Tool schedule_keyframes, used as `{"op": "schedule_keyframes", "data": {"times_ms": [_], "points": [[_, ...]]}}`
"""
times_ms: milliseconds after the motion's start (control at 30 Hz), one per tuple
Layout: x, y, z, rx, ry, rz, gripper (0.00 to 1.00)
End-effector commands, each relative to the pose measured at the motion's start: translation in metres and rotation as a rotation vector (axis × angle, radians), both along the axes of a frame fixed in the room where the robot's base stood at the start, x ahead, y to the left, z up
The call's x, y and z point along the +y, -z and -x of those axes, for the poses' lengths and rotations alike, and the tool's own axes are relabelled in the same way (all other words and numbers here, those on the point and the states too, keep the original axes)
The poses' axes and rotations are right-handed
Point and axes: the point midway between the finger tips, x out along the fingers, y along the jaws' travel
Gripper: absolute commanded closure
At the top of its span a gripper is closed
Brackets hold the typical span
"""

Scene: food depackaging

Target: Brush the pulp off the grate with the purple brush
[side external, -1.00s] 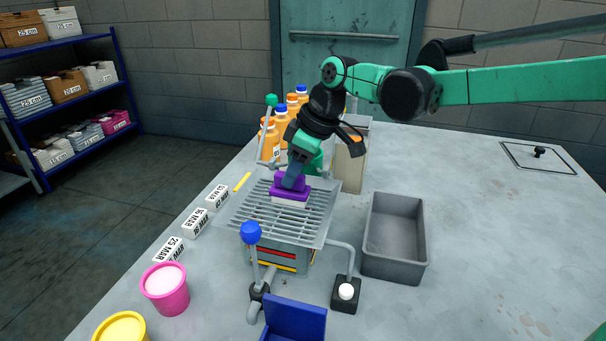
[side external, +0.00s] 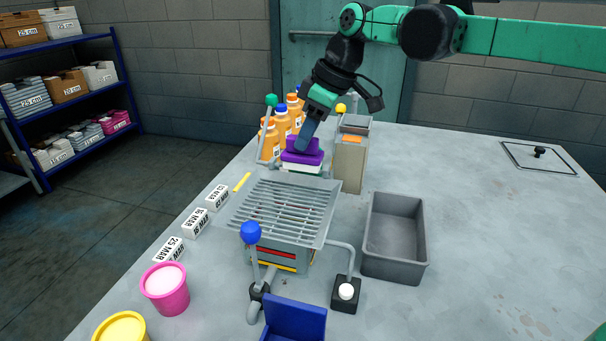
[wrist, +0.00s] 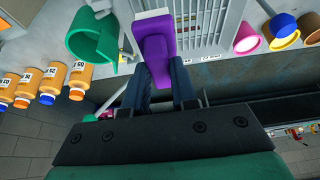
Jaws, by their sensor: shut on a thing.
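My gripper (side external: 304,144) is shut on the purple brush (side external: 302,157), which has a pale bristle block underneath. In the side view the brush is above the far edge of the grate and appears lifted clear of it. The grey slatted grate (side external: 283,207) lies on top of a machine at the middle of the table. I cannot make out any pulp on its bars. In the wrist view the brush (wrist: 157,50) sits between my fingers, with the grate (wrist: 209,25) beyond it to the right.
A grey bin (side external: 395,240) stands right of the grate. A beige box (side external: 350,160) stands behind it, and orange bottles (side external: 283,122) stand at the back left. A lever with a blue knob (side external: 251,232) rises at the grate's near side. The table's right side is mostly clear.

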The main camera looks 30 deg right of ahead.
Motion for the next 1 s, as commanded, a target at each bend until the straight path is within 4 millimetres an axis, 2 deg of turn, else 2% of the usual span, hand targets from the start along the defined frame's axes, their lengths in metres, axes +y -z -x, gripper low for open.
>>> {"op": "schedule_keyframes", "data": {"times_ms": [333, 1000], "points": [[0.0, -0.023, 0.0, 0.0, 0.0, 0.0, 1.0], [0.0, -0.026, 0.003, 0.0, 0.0, 0.0, 1.0]]}}
